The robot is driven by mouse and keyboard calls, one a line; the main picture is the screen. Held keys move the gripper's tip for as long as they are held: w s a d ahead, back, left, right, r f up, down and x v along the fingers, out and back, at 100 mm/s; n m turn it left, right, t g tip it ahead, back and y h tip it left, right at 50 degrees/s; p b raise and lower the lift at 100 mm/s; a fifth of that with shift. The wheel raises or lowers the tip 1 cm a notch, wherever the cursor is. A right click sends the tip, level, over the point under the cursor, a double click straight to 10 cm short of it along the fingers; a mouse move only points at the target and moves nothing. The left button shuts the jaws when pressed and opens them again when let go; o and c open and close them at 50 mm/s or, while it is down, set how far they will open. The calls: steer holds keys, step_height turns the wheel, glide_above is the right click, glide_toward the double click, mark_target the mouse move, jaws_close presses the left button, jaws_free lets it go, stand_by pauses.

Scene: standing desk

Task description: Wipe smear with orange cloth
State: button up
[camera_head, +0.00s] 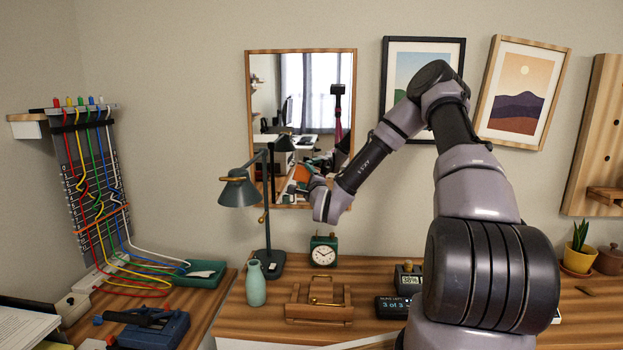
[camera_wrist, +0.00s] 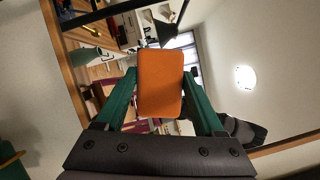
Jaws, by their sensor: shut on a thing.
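The orange cloth (camera_wrist: 161,92) shows as a rounded orange pad between the green fingers of my gripper (camera_wrist: 161,76), which is shut on it. In the head view a bit of orange (camera_head: 303,173) shows at the end of my arm, in front of the lower part of the wall mirror (camera_head: 300,50); I cannot tell whether it is the cloth or its reflection. The mirror, with its wooden frame (camera_wrist: 65,75), fills most of the wrist view with a tilted room reflection. I cannot tell whether the cloth touches the glass. I cannot make out a smear.
A green desk lamp (camera_head: 238,190) stands close to the left of the mirror. Below are a clock (camera_head: 323,251), a green vase (camera_head: 256,285) and a small wooden stand (camera_head: 319,304) on the desk. Framed pictures (camera_head: 522,90) hang to the right, partly behind my arm.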

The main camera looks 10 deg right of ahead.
steer(key=shift+w+a+r, duration=0.1)
steer(key=shift+w+a, duration=0.25)
steer(key=shift+a, duration=0.2)
steer(key=shift+c, duration=0.7)
steer(key=shift+s, duration=0.1)
steer(key=shift+s+a, duration=0.1)
steer(key=shift+s, duration=0.15)
steer(key=shift+s+a, duration=0.3)
steer(key=shift+s, duration=0.55)
steer(key=shift+s+a, duration=0.25)
steer(key=shift+s, duration=0.55)
steer(key=shift+s+a, duration=0.3)
steer(key=shift+s, duration=0.55)
steer(key=shift+s, duration=0.1)
steer(key=shift+s+a, duration=0.25)
steer(key=shift+s, duration=0.45)
steer(key=shift+s+a, duration=0.2)
steer(key=shift+s, duration=0.45)
